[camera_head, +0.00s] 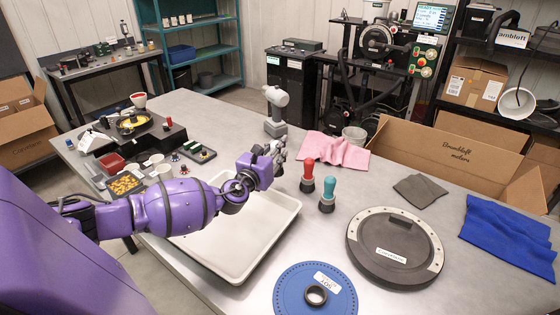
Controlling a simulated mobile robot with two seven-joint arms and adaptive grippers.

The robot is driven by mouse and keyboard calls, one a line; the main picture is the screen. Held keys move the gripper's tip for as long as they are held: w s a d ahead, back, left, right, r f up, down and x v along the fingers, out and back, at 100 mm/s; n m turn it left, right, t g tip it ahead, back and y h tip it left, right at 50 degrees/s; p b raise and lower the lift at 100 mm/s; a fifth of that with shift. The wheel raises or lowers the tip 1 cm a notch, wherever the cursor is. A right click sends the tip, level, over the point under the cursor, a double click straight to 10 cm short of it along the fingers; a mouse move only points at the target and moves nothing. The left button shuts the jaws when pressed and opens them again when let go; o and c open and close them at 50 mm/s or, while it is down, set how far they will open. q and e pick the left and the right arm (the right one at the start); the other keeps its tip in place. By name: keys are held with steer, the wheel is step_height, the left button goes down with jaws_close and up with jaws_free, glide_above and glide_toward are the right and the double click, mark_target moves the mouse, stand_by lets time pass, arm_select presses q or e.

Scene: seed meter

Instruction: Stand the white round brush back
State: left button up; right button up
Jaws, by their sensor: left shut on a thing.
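My left gripper (275,153) is over the far rim of the white tray (215,270), shut on a small pale thing. That thing is mostly hidden by the fingers and looks like the white round brush; its tilt cannot be told. No other white round brush is plain to see. A red-handled round brush (308,172) and a teal-handled round brush (328,192) stand upright with dark lower ends, to the right of my gripper. My right gripper is not in view.
A pale grey upright tool (276,108) stands behind my gripper, near a pink cloth (335,153). A dark round lid (395,250), a blue disc (318,293), a grey cloth (420,190) and a blue cloth (510,238) lie to the right. Small parts crowd the left.

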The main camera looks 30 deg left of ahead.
arm_select(q)
steer(key=shift+w+a+f, duration=0.15)
steer(key=shift+w+f, duration=0.25)
steer(key=shift+f, duration=0.15)
steer(key=shift+w+a+f, duration=0.15)
steer(key=shift+w+f, duration=0.25)
steer(key=shift+f, duration=0.1)
steer(key=shift+w+f+b, duration=0.2)
steer(key=shift+f+b, duration=0.25)
steer(key=shift+f, duration=1.2)
steer(key=shift+f, duration=0.25)
steer(key=o, duration=1.1)
steer(key=shift+r, duration=0.1)
steer(key=shift+c, duration=0.2)
steer(key=shift+r, duration=0.3)
steer(key=s, duration=0.4)
steer(key=s+d, duration=0.1)
steer(key=s, duration=0.7)
steer(key=shift+d+f, duration=0.1)
steer(key=shift+d, duration=0.1)
